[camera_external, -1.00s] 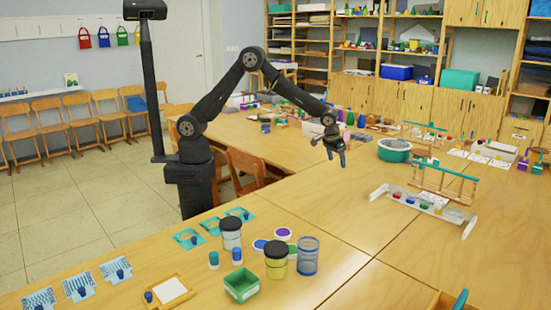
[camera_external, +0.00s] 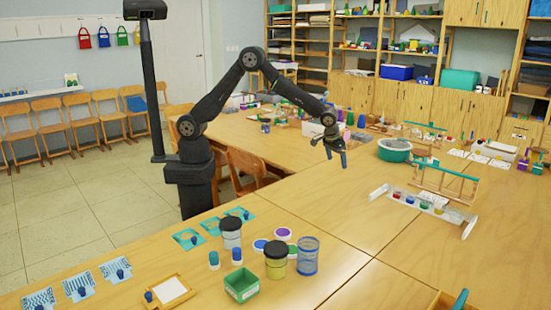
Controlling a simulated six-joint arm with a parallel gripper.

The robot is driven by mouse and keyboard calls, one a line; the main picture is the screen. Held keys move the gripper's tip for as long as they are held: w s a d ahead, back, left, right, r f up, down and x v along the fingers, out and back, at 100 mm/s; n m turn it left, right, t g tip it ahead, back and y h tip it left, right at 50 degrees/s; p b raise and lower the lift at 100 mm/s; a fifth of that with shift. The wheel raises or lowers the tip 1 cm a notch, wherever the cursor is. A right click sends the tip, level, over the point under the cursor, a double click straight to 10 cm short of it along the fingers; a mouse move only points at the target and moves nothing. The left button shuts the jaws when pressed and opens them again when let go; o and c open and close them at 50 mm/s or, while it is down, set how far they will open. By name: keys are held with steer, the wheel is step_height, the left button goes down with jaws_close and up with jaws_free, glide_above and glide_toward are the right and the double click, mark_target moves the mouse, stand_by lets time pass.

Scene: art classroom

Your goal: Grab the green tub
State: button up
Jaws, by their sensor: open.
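A small square green tub (camera_external: 241,286), open at the top, stands on the near table at the lower middle. My gripper (camera_external: 337,160) points downward above the table, well behind and to the right of this tub. It is open and nothing shows between its fingers. A round green basin (camera_external: 394,151) sits farther back, to the right of my gripper.
Close around the small tub are a blue mesh cup (camera_external: 308,256), a black-lidded yellow jar (camera_external: 276,263), a dark-lidded jar (camera_external: 231,233) and a framed white tray (camera_external: 171,291). A white rack of paint pots (camera_external: 425,205) stands right. The table's middle is clear.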

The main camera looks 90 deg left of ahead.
steer(key=shift+o, duration=0.2)
steer(key=s+d+r+m+h, duration=0.1)
steer(key=s+d+m, duration=0.15)
steer(key=d, duration=0.85)
steer(key=s+d+r+m+t, duration=0.15)
steer(key=s+d, duration=0.25)
steer(key=d, duration=0.8)
steer(key=s+d+m+g+h, duration=0.1)
steer(key=s+d+m, duration=0.25)
steer(key=d, duration=0.75)
steer(key=m+h, duration=0.3)
steer(key=m, duration=0.4)
glide_above(241, 280)
steer(key=s+d, duration=0.1)
steer(key=d, duration=0.1)
step_height(241, 280, down, 8)
steer(key=shift+d+r, duration=0.15)
steer(key=shift+r, duration=0.1)
steer(key=shift+x, duration=3)
steer(key=shift+r, duration=0.1)
steer(key=c, duration=1.1)
